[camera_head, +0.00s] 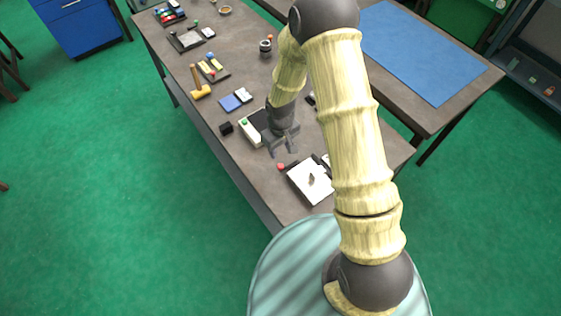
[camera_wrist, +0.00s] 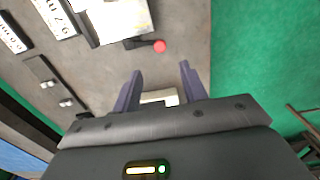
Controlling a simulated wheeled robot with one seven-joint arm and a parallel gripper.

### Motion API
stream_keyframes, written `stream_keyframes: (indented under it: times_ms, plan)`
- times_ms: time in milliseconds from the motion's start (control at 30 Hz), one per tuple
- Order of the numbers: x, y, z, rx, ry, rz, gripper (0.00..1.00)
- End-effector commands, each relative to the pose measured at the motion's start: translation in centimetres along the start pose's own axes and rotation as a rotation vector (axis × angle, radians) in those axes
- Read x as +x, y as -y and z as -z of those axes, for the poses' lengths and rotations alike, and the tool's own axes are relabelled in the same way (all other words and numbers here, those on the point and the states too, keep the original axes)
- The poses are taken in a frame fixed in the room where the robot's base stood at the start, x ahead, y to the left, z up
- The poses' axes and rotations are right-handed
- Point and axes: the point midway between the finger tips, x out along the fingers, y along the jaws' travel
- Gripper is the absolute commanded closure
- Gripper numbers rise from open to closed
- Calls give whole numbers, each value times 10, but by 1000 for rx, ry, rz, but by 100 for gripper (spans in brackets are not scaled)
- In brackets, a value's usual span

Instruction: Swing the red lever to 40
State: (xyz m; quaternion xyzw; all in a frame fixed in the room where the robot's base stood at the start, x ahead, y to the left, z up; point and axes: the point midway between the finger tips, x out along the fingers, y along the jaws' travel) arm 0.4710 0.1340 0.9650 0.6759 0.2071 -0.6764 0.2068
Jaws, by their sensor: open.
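The red knob (camera_head: 281,167) of the lever sits at the left edge of a white-topped device (camera_head: 303,186) near the table's front end. In the wrist view the red knob (camera_wrist: 159,46) is on a short dark arm (camera_wrist: 137,42) beside the white plate (camera_wrist: 122,20). My gripper (camera_head: 284,150) is open and empty, above the table just behind the knob. In the wrist view the knob lies beyond the fingertips (camera_wrist: 160,70), apart from them. The dial's scale and the lever's reading cannot be made out.
A cream box with a green button (camera_head: 248,131) stands beside my gripper, with a small black block (camera_head: 226,128) to its left. In the wrist view, number plates (camera_wrist: 54,17) and a dark panel with knobs (camera_wrist: 52,86) are at left. A mallet (camera_head: 200,90) lies further back.

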Motion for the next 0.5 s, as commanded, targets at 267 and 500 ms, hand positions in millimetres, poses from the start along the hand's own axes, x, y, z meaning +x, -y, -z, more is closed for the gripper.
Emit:
stream_keyframes:
  times_ms: [267,500]
  plan:
    - [37,0,-1,-1,3,0,57]
    - [68,0,-1,-1,3,0,57]
